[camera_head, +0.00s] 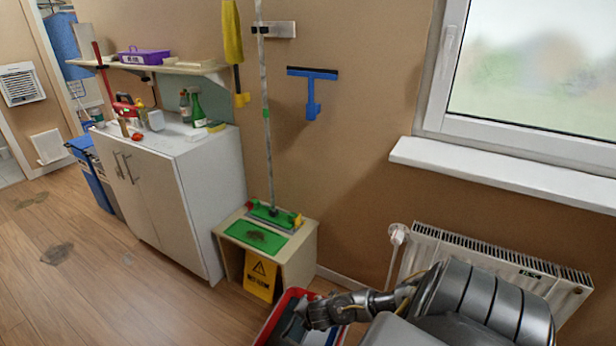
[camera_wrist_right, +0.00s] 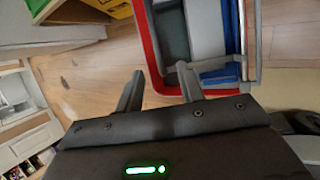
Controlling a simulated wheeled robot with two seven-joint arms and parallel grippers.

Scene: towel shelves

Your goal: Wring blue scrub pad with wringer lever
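My right gripper (camera_wrist_right: 160,72) is open, with nothing between its fingers. In the head view my right gripper (camera_head: 304,314) hangs at the near edge of a red-rimmed bucket. The bucket (camera_wrist_right: 147,45) holds a grey wringer (camera_wrist_right: 205,28); its red rim also shows in the head view (camera_head: 275,318). My right finger overlaps the rim in the wrist view; I cannot tell if it touches. A grey bar (camera_wrist_right: 254,40), possibly the lever, runs along the wringer's far side. A flat blue piece (camera_wrist_right: 219,74), possibly the scrub pad, lies beside the wringer. My left gripper is out of view.
A small wooden stand (camera_head: 303,252) with a green mat (camera_head: 256,236) and a yellow sign (camera_head: 261,278) stands behind the bucket. A white cabinet (camera_head: 205,185) is to the left, and a radiator (camera_head: 490,262) to the right.

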